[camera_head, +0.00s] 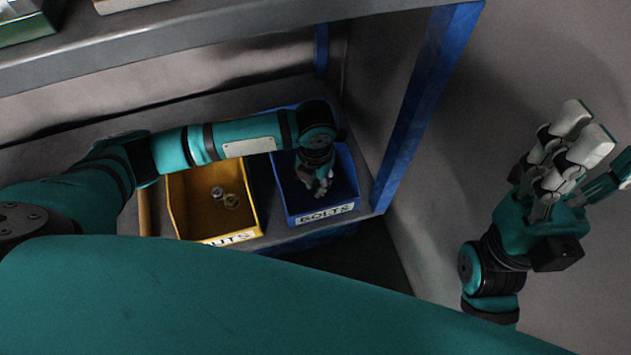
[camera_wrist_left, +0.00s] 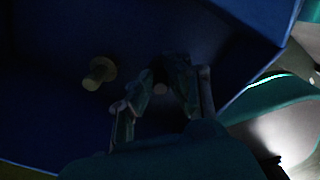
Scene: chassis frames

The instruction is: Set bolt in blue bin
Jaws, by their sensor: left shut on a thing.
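The blue bin (camera_head: 291,207), labelled BOLTS, stands on the lower shelf. My left gripper (camera_head: 318,188) reaches down into it from above. In the left wrist view my left gripper (camera_wrist_left: 160,100) is shut on a bolt (camera_wrist_left: 160,88), of which only a small pale end shows between the fingers. Another bolt (camera_wrist_left: 99,73) lies in the bin, left of the fingers. The wrist view is dark, so I cannot tell whether the held bolt touches the bin floor. My right gripper (camera_head: 590,140) is open and empty, raised at the right, away from the bins.
A blue shelf post (camera_head: 424,105) rises just right of the blue bin. The upper shelf's edge (camera_head: 200,43) overhangs behind my left arm.

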